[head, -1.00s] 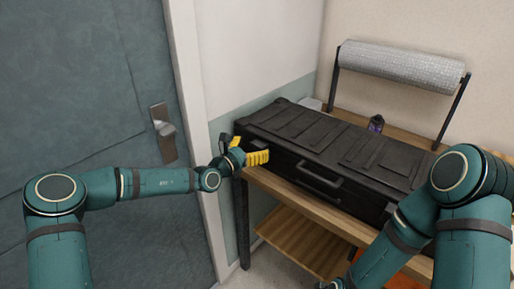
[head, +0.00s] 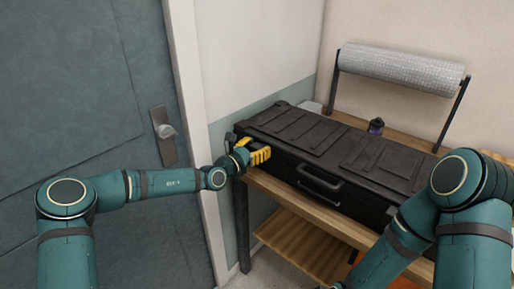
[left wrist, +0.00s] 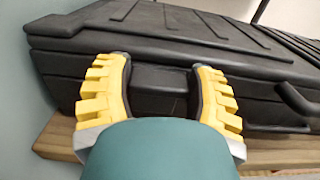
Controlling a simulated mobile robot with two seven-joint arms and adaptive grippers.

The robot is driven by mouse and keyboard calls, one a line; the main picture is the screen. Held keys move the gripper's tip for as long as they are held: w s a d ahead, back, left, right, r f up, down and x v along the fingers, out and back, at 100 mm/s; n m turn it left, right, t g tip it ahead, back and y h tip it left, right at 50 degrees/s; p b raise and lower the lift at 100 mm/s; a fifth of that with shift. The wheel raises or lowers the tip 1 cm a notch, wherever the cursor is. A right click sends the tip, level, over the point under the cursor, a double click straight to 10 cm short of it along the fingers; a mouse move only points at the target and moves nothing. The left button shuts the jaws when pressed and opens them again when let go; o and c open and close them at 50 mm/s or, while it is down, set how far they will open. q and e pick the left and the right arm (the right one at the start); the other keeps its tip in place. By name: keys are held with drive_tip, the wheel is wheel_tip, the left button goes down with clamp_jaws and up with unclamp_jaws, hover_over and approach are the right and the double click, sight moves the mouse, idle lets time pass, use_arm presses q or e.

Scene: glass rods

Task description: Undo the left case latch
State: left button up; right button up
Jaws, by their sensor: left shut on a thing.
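A long black case (head: 340,150) lies closed on a wooden bench, its front with the handle (head: 318,184) facing me. My left gripper (head: 259,155), with yellow ribbed fingers, is at the left end of the case front. In the left wrist view the two fingers (left wrist: 161,72) stand either side of a dark block on the case front, the left latch (left wrist: 160,78), and are shut on it. The latch looks flat against the case; whether it is undone I cannot tell. In the head view the gripper hides it.
The wooden bench (head: 290,205) has a lower shelf (head: 310,247). A grey door with a handle (head: 164,136) and a white frame are close to my left arm.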

use_arm(q)
drive_tip(key=shift+s+a+f+t+h+p, duration=0.1)
drive_tip(key=shift+s+a+t+h+p, duration=0.15)
drive_tip(key=shift+t+p, duration=0.2)
drive_tip(key=shift+s+a+f+t+h, duration=0.15)
drive_tip(key=shift+s+f+t+h, duration=0.15)
drive_tip(key=shift+t+h, duration=0.2)
drive_tip(key=shift+s+a+f+t+h, duration=0.3)
drive_tip(key=shift+s+f+t+h, duration=0.3)
drive_tip(key=shift+t, duration=0.35)
drive_tip(key=shift+s+a+f+t+h, duration=0.25)
drive_tip(key=shift+a+f+t+h, duration=0.1)
drive_tip(key=shift+t+h, duration=0.45)
